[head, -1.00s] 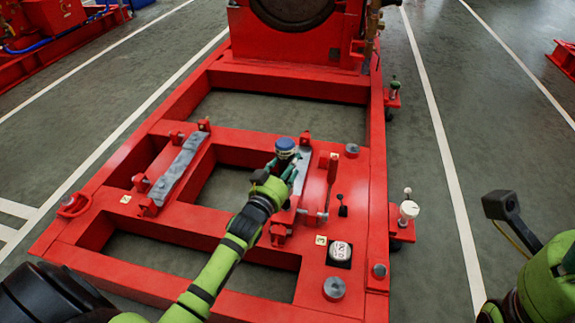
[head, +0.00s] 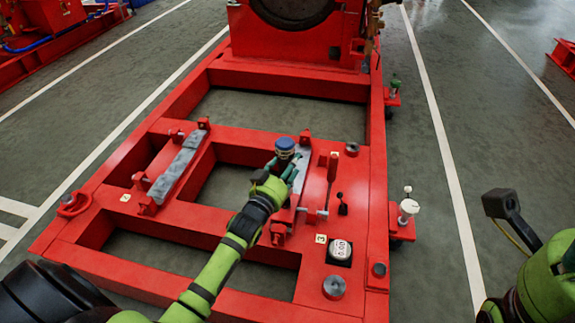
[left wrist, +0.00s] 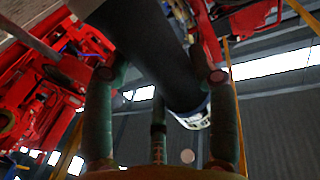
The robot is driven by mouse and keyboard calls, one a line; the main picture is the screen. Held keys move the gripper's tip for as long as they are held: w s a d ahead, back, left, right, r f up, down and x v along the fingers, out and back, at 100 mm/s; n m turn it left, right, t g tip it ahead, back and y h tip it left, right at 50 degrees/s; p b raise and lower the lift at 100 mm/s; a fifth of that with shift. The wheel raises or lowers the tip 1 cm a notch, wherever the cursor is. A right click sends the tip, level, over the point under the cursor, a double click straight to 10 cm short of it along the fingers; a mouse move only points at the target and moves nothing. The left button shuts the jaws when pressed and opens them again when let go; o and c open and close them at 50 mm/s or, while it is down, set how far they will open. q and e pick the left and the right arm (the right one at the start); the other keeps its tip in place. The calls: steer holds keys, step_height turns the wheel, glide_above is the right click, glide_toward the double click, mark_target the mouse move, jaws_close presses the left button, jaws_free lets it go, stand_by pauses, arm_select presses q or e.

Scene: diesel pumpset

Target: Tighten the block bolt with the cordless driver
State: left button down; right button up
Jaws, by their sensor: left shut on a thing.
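My left gripper (head: 284,162) is shut on a dark, thick tool with a blue and white end, which I take for the cordless driver (head: 284,145). It is over the right-hand grey block (head: 302,160) on the red frame. In the left wrist view the driver's dark body (left wrist: 150,50) runs between the green fingers (left wrist: 160,76), its blue and white end beyond them. The driver's tip and its contact with any bolt are hidden. Small bolt ends (head: 323,213) show by the block's red lugs; I cannot tell which is the block bolt.
A white round dial (head: 340,250) sits on the frame by a "3" tag, with a grey round stud (head: 334,287) below. An upright red handle (head: 332,166) stands right of the driver. Another grey block (head: 180,165) lies left.

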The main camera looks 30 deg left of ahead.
mark_target(285, 155)
arm_select(q)
steer(key=shift+s+f, duration=0.1)
steer(key=shift+f, duration=0.15)
stand_by(0.8)
steer(key=shift+r+p, duration=0.7)
steer(key=shift+p, duration=0.1)
steer(key=shift+r+p, duration=2)
steer(key=shift+r, duration=0.15)
